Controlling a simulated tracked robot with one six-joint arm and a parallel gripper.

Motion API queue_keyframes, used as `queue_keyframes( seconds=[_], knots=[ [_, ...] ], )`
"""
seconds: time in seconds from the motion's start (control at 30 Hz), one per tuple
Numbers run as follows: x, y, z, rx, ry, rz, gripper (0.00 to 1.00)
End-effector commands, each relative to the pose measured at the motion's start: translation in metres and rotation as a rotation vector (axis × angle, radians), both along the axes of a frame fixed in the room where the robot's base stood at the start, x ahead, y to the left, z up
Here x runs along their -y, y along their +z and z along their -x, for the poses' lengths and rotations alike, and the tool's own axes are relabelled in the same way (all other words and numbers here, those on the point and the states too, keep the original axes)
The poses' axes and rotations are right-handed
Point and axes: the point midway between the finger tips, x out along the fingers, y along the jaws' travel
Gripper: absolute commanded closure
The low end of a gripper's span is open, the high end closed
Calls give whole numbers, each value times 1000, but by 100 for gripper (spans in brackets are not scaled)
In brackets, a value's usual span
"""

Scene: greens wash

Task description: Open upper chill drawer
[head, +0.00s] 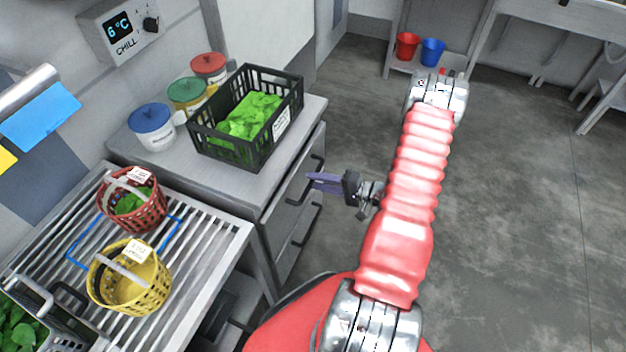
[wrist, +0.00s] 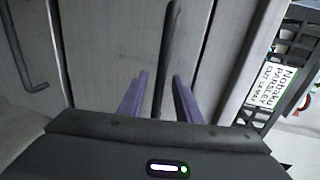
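The upper chill drawer (head: 288,180) is in the grey cabinet under the counter, and its front looks shut. Its dark bar handle (wrist: 170,50) runs upright in the wrist view. My gripper (head: 312,182) is at this handle in the head view, with its purple fingers pointing left at the drawer. In the wrist view my gripper (wrist: 159,78) is open, with one finger on each side of the bar.
The lower drawer handle (head: 307,226) is just below. A black crate of greens (head: 215,145) and several lidded tubs (head: 152,128) stand on the counter. A slatted rack (head: 205,255) holds a red basket (head: 148,212) and a yellow basket (head: 150,290).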

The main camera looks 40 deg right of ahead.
Motion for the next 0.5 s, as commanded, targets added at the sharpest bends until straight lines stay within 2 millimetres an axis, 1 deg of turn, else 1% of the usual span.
queue_keyframes(
  seconds=[0.1, 0.2, 0.5],
  knots=[
    [-6, -2, -11, 0, 1, 0, 69],
    [-10, -4, -15, 0, 2, 0, 69],
    [-10, -4, -17, 0, 0, 0, 69]
  ],
)
